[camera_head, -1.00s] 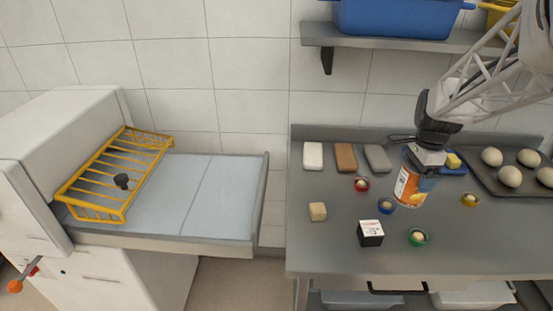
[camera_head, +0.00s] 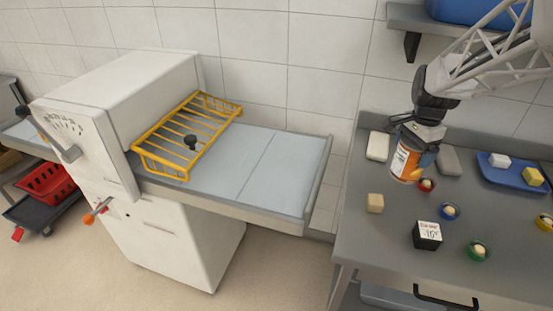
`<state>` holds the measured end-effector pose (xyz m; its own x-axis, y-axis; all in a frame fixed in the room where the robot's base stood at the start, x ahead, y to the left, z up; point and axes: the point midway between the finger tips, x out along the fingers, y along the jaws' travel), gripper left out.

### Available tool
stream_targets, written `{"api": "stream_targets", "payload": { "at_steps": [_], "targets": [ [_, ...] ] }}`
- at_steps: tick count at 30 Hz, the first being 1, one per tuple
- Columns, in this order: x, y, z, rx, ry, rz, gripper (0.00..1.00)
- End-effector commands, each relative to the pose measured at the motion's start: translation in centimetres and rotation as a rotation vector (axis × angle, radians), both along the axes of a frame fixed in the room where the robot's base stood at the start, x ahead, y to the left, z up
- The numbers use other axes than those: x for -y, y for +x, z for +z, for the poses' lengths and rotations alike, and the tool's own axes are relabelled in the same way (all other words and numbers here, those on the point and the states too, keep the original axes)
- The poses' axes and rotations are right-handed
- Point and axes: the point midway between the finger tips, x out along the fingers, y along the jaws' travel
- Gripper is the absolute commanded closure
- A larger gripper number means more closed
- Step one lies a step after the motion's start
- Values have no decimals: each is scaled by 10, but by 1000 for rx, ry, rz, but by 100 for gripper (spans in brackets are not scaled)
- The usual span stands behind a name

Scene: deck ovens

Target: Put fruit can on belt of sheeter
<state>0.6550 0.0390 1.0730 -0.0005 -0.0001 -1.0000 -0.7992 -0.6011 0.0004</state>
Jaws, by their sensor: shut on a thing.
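The fruit can (camera_head: 405,162) has an orange and white label and is upright, held above the steel table near its back. My gripper (camera_head: 417,131) is above the can, shut on its upper part; the fingers partly hide its top. The sheeter (camera_head: 120,90) is a white machine at the left. Its pale grey belt (camera_head: 256,164) extends to the right toward the table. A yellow wire guard (camera_head: 190,133) covers the belt's inner part. The can is to the right of the belt, apart from it.
The steel table (camera_head: 385,245) bears a beige cube (camera_head: 375,203), a black and white cube (camera_head: 428,235), small coloured bowls, blocks and a blue tray (camera_head: 508,178). A gap separates belt and table. A wall shelf (camera_head: 408,20) is above. The belt's outer part is clear.

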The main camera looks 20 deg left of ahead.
Motion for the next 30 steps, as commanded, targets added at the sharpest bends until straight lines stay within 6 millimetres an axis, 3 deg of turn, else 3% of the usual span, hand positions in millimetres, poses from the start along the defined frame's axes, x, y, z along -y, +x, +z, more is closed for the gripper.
{"api": "stream_targets", "payload": {
  "at_steps": [15,30],
  "targets": [
    [-110,12,0,2,1,278,57],
    [-219,5,-1,1,0,545,57]
  ]
}}
